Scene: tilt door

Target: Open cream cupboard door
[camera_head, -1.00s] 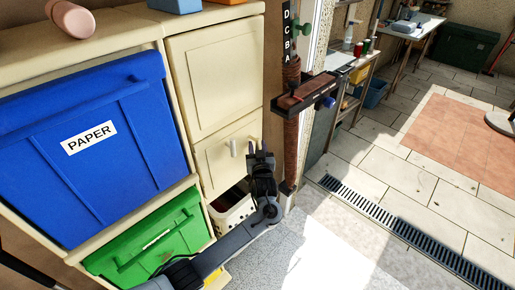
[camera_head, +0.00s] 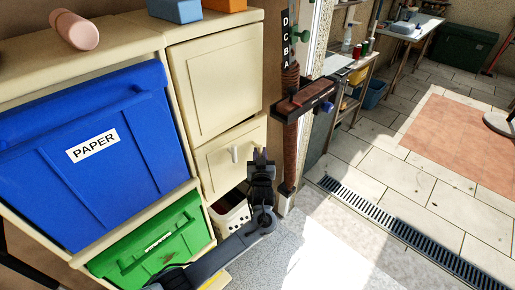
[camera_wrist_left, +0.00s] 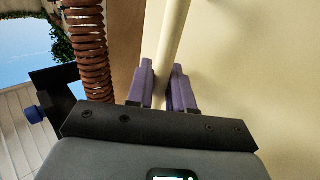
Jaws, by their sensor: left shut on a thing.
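The cream cupboard door (camera_head: 222,165) is the lower small door, under a larger cream panel and right of the blue bin. The strip lies between brown on the left and cream panel on the right. I cannot tell whether the door stands ajar. My right gripper is not in view.
A blue PAPER bin (camera_head: 95,190) and a green bin (camera_head: 150,245) stand left. A white basket (camera_head: 232,215) sits below the door. A coiled brown hose (camera_head: 290,145) and black bracket (camera_head: 304,99) are close right of my gripper. The floor to the right is open.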

